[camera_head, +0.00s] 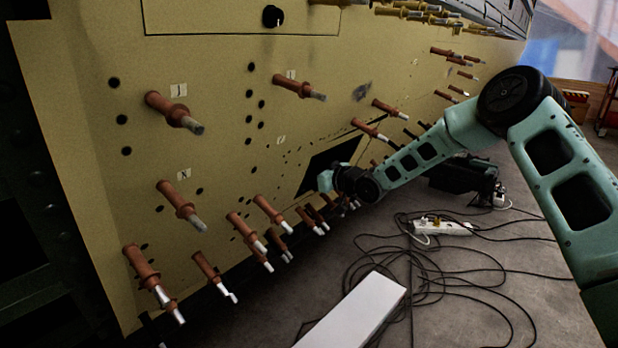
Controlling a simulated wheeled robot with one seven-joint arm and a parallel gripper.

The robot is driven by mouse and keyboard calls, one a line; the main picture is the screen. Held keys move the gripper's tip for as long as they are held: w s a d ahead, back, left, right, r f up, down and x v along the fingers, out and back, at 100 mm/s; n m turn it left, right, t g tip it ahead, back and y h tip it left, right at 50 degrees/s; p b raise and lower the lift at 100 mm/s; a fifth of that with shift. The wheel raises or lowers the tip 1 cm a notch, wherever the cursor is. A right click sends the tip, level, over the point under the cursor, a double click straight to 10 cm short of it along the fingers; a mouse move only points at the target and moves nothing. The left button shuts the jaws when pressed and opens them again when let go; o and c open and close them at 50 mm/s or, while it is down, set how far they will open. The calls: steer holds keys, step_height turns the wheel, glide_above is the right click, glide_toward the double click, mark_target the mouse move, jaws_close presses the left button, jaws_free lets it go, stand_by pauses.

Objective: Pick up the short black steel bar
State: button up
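My arm comes in from the right and bends down-left to its wrist in front of the yellow-green fuselage panel. The end of the arm, with my gripper (325,181), is beside the lower edge of a dark rectangular opening (345,155) in the panel. The fingers are too small and dark to make out, so I cannot tell whether they are open or hold anything. I cannot pick out a short black steel bar; it may be hidden behind the wrist or lost against the dark areas.
Several copper-coloured fasteners (178,112) stick out of the panel. A white oblong block (355,315) is at the bottom. Loose black cables (440,285) and a white power strip (442,228) lie on the floor, with a black machine (455,180) behind them.

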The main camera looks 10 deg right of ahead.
mark_target(309, 171)
steer(key=c, duration=0.5)
steer(key=shift+r, duration=0.1)
steer(key=shift+r, duration=0.15)
steer(key=shift+r, duration=0.3)
step_height(309, 171, up, 3)
steer(key=shift+r+p, duration=0.1)
steer(key=shift+p, duration=1)
steer(key=f+p+v, duration=0.2)
steer(key=p+v, duration=0.1)
steer(key=v, duration=1.3)
steer(key=s+d+f+m+t+h+p, duration=0.1)
steer(key=s+d+f+m+t+h, duration=0.1)
steer(key=s+f+m+h, duration=0.45)
steer(key=s+d+f+m+t+h, duration=0.1)
steer(key=s+f+h, duration=0.3)
steer(key=f, duration=0.6)
steer(key=s+r+p, duration=0.5)
steer(key=r+p, duration=0.8)
steer(key=p, duration=0.2)
steer(key=s+r+p, duration=0.5)
steer(key=r+p, duration=0.8)
steer(key=p, duration=0.1)
steer(key=shift+y+p, duration=0.35)
steer(key=shift+y, duration=0.1)
